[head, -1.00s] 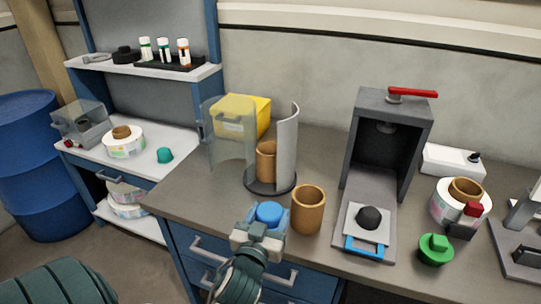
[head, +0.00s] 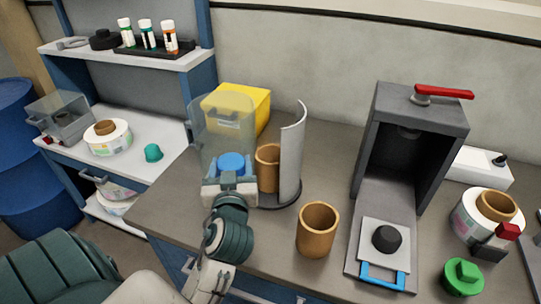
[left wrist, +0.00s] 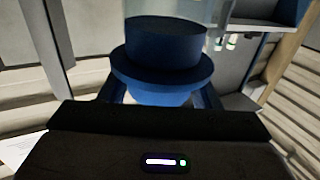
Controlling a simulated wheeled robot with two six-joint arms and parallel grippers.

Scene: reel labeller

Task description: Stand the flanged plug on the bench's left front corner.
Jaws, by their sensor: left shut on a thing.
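The blue flanged plug (head: 231,164) is held in my left gripper (head: 230,183), in front of the curved clear guard. The left wrist view shows the plug (left wrist: 163,62) upright between the fingers, with a wide flange below its round top. My left gripper is shut on it. The bench's left front corner (head: 137,216) is bare, to the left of my left forearm. Whether the plug touches the guard or the bench is not clear. My right gripper is not in view.
A round stand with a clear guard (head: 213,122) and grey curved wall (head: 291,155) holds a brown tube (head: 268,168). Another brown tube (head: 317,229) stands to the right. A dark press (head: 407,150) and a green plug (head: 464,277) stand farther right. A yellow bin (head: 247,104) is behind.

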